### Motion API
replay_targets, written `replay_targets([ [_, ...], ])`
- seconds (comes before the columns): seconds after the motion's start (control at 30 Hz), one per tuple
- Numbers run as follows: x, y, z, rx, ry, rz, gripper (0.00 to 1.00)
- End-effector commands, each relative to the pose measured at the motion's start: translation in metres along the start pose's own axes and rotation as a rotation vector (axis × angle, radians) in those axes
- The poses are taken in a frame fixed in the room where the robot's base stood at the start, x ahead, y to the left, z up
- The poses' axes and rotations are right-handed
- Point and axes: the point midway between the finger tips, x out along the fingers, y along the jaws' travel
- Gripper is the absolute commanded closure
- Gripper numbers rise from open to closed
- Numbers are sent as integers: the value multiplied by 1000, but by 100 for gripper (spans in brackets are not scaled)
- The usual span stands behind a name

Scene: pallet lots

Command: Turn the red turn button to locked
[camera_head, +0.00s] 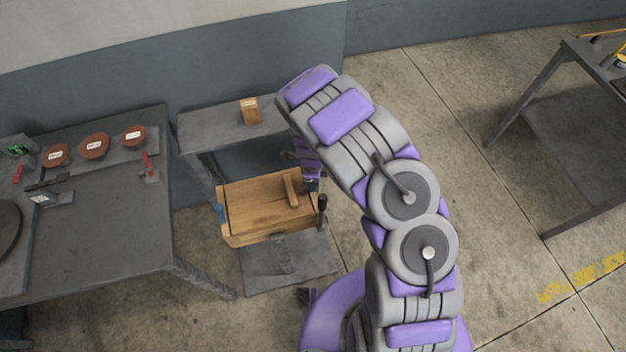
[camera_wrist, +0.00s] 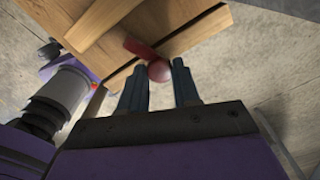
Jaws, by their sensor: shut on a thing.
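The red turn button (camera_wrist: 138,47) is a short red bar with a round red knob at one end. It sits at the edge of the wooden box (camera_wrist: 183,35) in the wrist view. My gripper (camera_wrist: 159,68) is shut on the knob, with one dark finger on each side. In the head view the wooden box (camera_head: 255,205) stands on a low grey stand, with a wooden bar on its lid. The red turn button cannot be made out there; my arm hides part of that side.
A grey bench (camera_head: 222,127) behind the box carries a small wooden block (camera_head: 250,110). The left table (camera_head: 105,235) holds several round brown pieces and red-handled fittings. A dark handle (camera_head: 321,204) stands at the box's right end. Open floor lies to the right, before another table (camera_head: 580,130).

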Motion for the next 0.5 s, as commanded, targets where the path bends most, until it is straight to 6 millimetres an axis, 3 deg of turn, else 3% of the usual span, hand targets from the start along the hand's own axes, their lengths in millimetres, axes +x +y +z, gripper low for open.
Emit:
replay_targets([
  [0.5,-1,-2,1,332,-3,-6,99],
])
